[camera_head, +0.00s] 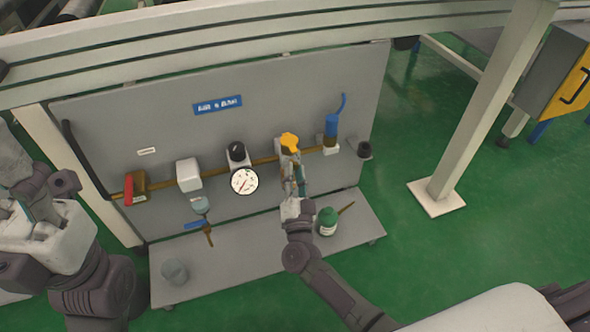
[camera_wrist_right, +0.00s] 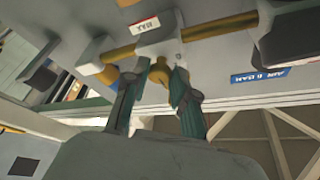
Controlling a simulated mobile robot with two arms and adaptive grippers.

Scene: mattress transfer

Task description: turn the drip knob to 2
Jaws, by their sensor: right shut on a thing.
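The yellow drip knob (camera_head: 289,141) sits on top of a white block on the brass pipe. In the right wrist view, the knob (camera_wrist_right: 160,77) looks brass-yellow and lies between the teal fingertips of my right gripper (camera_wrist_right: 163,72). My right gripper (camera_head: 294,170) reaches up in front of the panel and is shut on this knob; its fingers hide part of the block. No scale or number on the knob can be read. My left arm is at the left edge, away from the panel; whether its gripper (camera_head: 64,183) is open cannot be told.
Left of the knob are a black knob (camera_head: 237,151), a dial gauge (camera_head: 244,181) and a red-handled valve (camera_head: 129,190). A blue fitting (camera_head: 332,125) stands to the right.

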